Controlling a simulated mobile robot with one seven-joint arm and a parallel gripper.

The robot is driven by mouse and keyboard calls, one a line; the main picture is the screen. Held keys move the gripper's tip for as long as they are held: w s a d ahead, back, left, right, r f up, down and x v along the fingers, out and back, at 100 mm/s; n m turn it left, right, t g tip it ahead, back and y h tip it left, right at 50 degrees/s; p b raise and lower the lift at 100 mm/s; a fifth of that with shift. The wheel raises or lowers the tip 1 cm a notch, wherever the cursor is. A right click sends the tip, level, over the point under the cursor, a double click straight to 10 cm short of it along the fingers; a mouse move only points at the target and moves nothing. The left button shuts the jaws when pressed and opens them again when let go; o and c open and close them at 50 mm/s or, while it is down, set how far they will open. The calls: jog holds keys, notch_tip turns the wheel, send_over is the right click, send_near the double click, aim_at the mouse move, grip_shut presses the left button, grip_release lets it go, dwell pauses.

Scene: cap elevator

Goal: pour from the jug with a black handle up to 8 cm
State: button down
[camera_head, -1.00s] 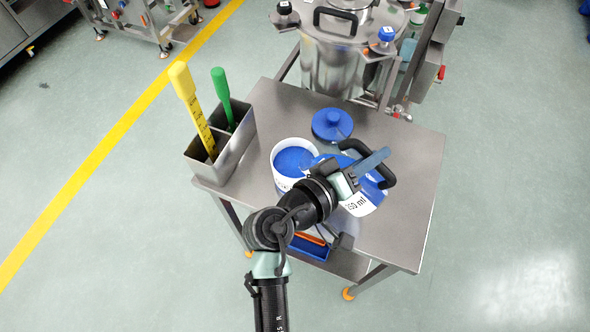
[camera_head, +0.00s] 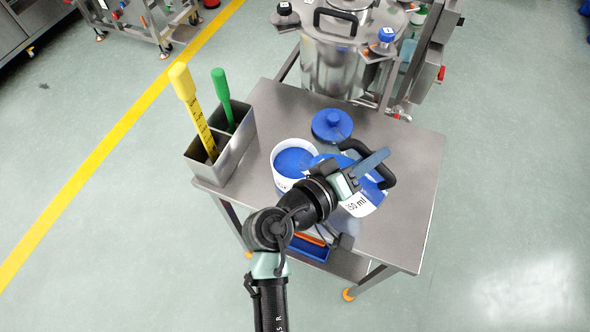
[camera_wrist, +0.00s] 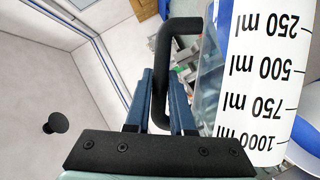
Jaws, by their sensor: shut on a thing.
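The jug (camera_head: 362,203) is white with a volume scale and a black handle (camera_head: 378,165). My gripper (camera_head: 371,163) is shut on this handle. In the wrist view its blue fingers (camera_wrist: 161,88) are on either side of the handle, and the jug's scale (camera_wrist: 262,75) reads upside down. The jug is held above the table, close to the right of a white round container (camera_head: 281,181). Blue contents (camera_head: 293,160) show inside the container. My arm hides part of the jug, and its spout and any stream cannot be made out.
A blue lid (camera_head: 332,125) with a knob lies on the metal table (camera_head: 415,225) behind the container. A metal holder (camera_head: 236,155) with a yellow-handled graduated stick (camera_head: 193,103) and a green-handled tool (camera_head: 222,95) stands at left. A large steel vessel (camera_head: 332,68) stands behind the table. The table's right side is clear.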

jog(key=shift+r, duration=0.1)
dwell(0.3)
jog(key=shift+s+d+m+y, duration=0.35)
jog(key=shift+d+m+y, duration=0.15)
jog(key=shift+d+m, duration=0.4)
jog(key=shift+s+d+f+m+y, duration=0.2)
jog(key=shift+m+y, duration=0.1)
jog(key=shift+m, duration=0.3)
jog(key=shift+w, duration=0.1)
jog(key=r+m+y+p, duration=0.1)
jog(key=r+p, duration=0.2)
jog(key=shift+d+m, duration=0.2)
jog(key=shift+m, duration=0.2)
jog(key=shift+r+m+t+y+p, duration=0.3)
jog(key=shift+r+m+y+p, duration=0.15)
jog(key=shift+p, duration=0.2)
jog(key=shift+f, duration=0.1)
